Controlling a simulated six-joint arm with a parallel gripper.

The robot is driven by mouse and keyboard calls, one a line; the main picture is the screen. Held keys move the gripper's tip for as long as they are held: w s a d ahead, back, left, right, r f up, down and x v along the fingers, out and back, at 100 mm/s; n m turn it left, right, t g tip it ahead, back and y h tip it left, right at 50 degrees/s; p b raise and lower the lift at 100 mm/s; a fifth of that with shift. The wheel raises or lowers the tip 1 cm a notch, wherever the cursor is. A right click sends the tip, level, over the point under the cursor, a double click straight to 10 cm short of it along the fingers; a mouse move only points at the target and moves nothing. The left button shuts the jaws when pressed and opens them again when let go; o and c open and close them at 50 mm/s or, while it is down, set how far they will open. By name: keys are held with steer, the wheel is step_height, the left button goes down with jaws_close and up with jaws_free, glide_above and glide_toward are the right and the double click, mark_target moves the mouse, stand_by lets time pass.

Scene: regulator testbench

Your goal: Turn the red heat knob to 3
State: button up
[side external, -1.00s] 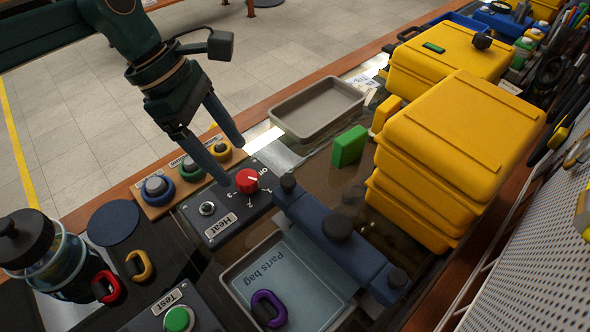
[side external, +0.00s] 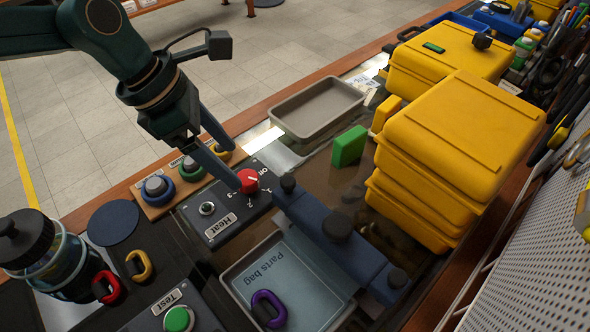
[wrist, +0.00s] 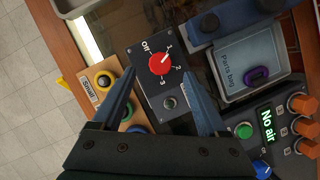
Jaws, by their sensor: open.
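The red heat knob (side external: 248,181) sits on the dark Heat panel (side external: 222,231). It also shows in the wrist view (wrist: 155,66), with Off, 1, 2 and 3 marked around it; its white mark points towards 1. My gripper (side external: 234,167) is open above the panel. In the wrist view my gripper's fingertips (wrist: 159,73) appear on either side of the knob, with nothing between them but the view of it. One finger overlaps the knob's edge in the side view; I cannot tell whether it touches.
A blue clamp-like bar (side external: 335,240) lies right beside the panel. A strip with several round buttons (side external: 157,188) is on its left. The Parts bag tray (side external: 235,272) holds a purple ring. A green block (side external: 349,146) and stacked yellow cases (side external: 455,130) stand to the right.

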mark_target(248, 177)
steer(key=shift+x, duration=2.35)
steer(key=shift+d+r, duration=0.1)
steer(key=shift+d, duration=0.05)
steer(key=shift+c, duration=0.4)
jaws_close()
steer(key=shift+w+m+g, duration=0.15)
steer(key=shift+m+g, duration=0.65)
steer(key=shift+m, duration=1.4)
steer(key=shift+o, duration=0.4)
jaws_free()
